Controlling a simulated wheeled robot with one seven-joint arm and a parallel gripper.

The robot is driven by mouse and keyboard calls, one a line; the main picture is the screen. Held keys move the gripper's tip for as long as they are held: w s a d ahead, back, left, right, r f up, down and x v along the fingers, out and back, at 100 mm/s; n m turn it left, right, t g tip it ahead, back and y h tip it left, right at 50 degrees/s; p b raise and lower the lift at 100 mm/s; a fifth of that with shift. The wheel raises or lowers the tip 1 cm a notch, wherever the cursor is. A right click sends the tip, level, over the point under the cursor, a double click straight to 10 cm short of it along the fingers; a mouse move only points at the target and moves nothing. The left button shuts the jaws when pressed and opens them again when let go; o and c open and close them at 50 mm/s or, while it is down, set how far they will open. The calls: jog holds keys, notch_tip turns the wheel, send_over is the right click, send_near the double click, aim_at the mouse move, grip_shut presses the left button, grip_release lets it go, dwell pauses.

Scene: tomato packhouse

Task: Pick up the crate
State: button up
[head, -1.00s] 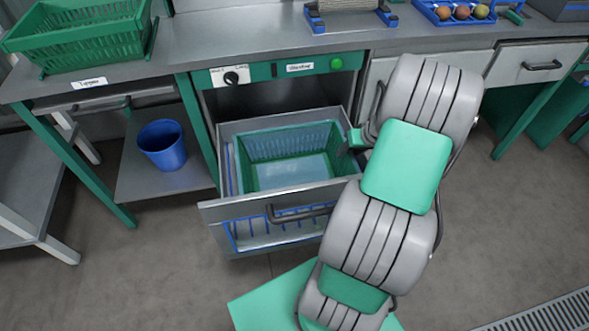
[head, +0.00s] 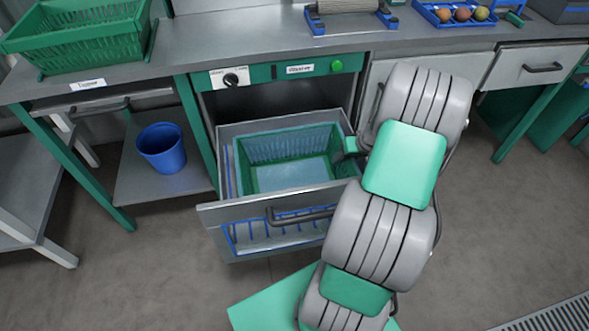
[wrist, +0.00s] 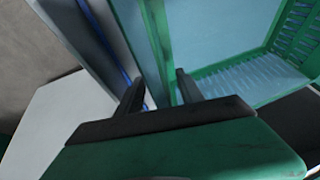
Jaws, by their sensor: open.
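A green slatted crate (head: 285,148) with a pale bottom sits in the pulled-out metal drawer (head: 262,213) under the counter. In the wrist view, the crate (wrist: 283,68) fills the upper right. My gripper (head: 350,147) is at the crate's right side in the head view, its fingertips mostly hidden. In the wrist view my gripper (wrist: 160,86) is open, with two dark fingers apart. A green side wall of the crate runs between them; I cannot tell whether either finger touches it.
Another green crate (head: 80,42) stands on the counter at the left. A blue bucket (head: 162,148) is on the lower shelf. A blue tray (head: 452,14) with several round fruits is at the back right. The floor left of the drawer is clear.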

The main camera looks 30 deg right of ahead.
jog(key=shift+c, duration=0.4)
grip_shut()
dwell(0.9)
